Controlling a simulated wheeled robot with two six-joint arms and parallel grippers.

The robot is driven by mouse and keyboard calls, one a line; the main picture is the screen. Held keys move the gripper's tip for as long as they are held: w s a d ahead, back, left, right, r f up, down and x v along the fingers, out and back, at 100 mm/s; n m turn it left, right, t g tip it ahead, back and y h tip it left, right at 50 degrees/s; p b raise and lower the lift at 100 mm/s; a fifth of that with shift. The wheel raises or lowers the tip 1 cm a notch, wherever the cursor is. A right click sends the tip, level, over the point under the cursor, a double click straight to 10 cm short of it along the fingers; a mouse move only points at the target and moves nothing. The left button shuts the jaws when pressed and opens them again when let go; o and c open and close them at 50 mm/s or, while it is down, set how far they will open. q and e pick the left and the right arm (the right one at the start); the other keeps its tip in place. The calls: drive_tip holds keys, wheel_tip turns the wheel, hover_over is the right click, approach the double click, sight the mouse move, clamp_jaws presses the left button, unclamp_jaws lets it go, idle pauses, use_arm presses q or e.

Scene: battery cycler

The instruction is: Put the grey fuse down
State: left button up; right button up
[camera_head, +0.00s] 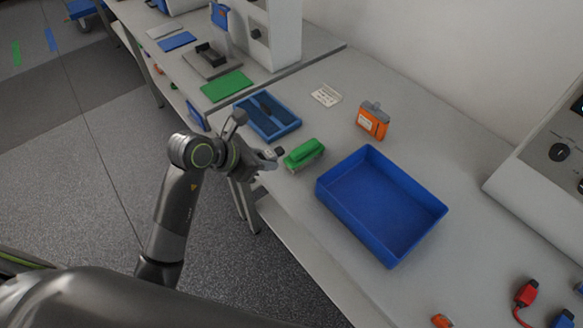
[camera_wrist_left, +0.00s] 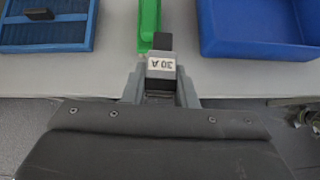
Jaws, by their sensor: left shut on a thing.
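The grey fuse (camera_wrist_left: 161,66) is a small grey and black block with a white "30 A" label, seen in the left wrist view. My left gripper (camera_wrist_left: 161,88) is shut on it. In the head view my left gripper (camera_head: 268,158) is at the table's front edge, just left of a green block-like part (camera_head: 303,154). The green part also shows in the wrist view (camera_wrist_left: 149,20), just beyond the fuse. I cannot tell whether they touch. The fuse is hard to make out in the head view. My right gripper is not in view.
An empty blue bin (camera_head: 330,203) stands right of the green part. A slotted blue tray (camera_head: 290,128) lies behind my gripper. An orange device (camera_head: 372,122) and a white label card (camera_head: 326,95) are farther back. Red and blue connectors lie at the lower right.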

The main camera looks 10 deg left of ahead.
sight(276, 150)
use_arm(q)
drive_tip(key=shift+n, duration=0.4)
drive_tip(key=w+d+r, duration=0.2)
drive_tip(key=w, duration=0.1)
drive_tip(key=shift+d+p, duration=0.1)
drive_tip(key=shift+p, duration=0.3)
drive_tip(key=f, duration=0.3)
drive_tip(key=f+p, duration=0.1)
drive_tip(key=f, duration=0.1)
drive_tip(key=shift+a+f, duration=0.1)
drive_tip(key=shift+a, duration=0.2)
wheel_tip(276, 150, down, 4)
drive_tip(key=shift+d+f+p, duration=0.1)
drive_tip(key=shift+f+p, duration=0.05)
drive_tip(key=shift+p, duration=0.25)
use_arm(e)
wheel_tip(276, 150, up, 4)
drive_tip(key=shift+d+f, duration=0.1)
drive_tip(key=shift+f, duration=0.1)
use_arm(q)
drive_tip(key=shift+f+b, duration=0.35)
drive_tip(key=shift+f, duration=0.1)
drive_tip(key=o, duration=0.8)
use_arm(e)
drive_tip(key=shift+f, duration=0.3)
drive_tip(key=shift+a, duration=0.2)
